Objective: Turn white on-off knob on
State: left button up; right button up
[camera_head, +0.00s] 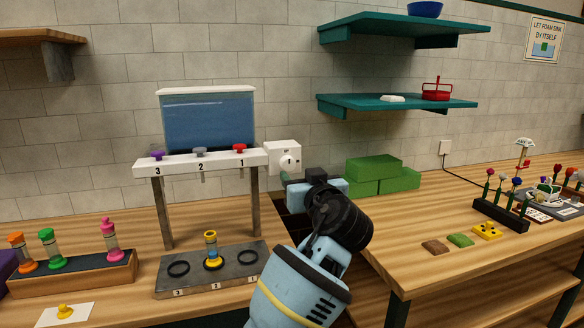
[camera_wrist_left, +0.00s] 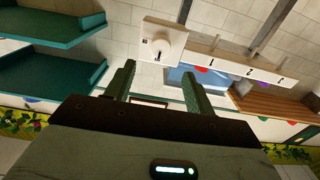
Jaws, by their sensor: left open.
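The white on-off knob (camera_head: 288,161) sits on a white box (camera_head: 271,151) fixed at the right end of the tank stand. It shows again in the wrist view, where the round knob (camera_wrist_left: 162,46) lies ahead of the fingers. Small dark marks are on the box, too small to read surely, and I cannot tell the knob's setting. My left gripper (camera_head: 288,180) is just below and in front of the box, its fingers toward the wall. In the wrist view the left gripper (camera_wrist_left: 158,74) is open and empty, apart from the knob. My right gripper is not in view.
A water tank (camera_head: 209,122) stands left, with purple, grey and red valves over a base (camera_head: 216,284) holding a yellow-capped vial. Green blocks (camera_head: 385,185) lie right of my arm. Teal shelves (camera_head: 333,101) hang above them. A gap separates the two tables.

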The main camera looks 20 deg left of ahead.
aim_at(289, 164)
pick_arm(q)
jog(key=x, duration=0.6)
jog(key=shift+w+a, duration=0.6)
jog(key=shift+w, duration=0.2)
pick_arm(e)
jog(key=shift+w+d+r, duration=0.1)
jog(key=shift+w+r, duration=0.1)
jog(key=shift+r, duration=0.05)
pick_arm(q)
jog(key=c, duration=0.9)
jog(key=shift+c, duration=0.3)
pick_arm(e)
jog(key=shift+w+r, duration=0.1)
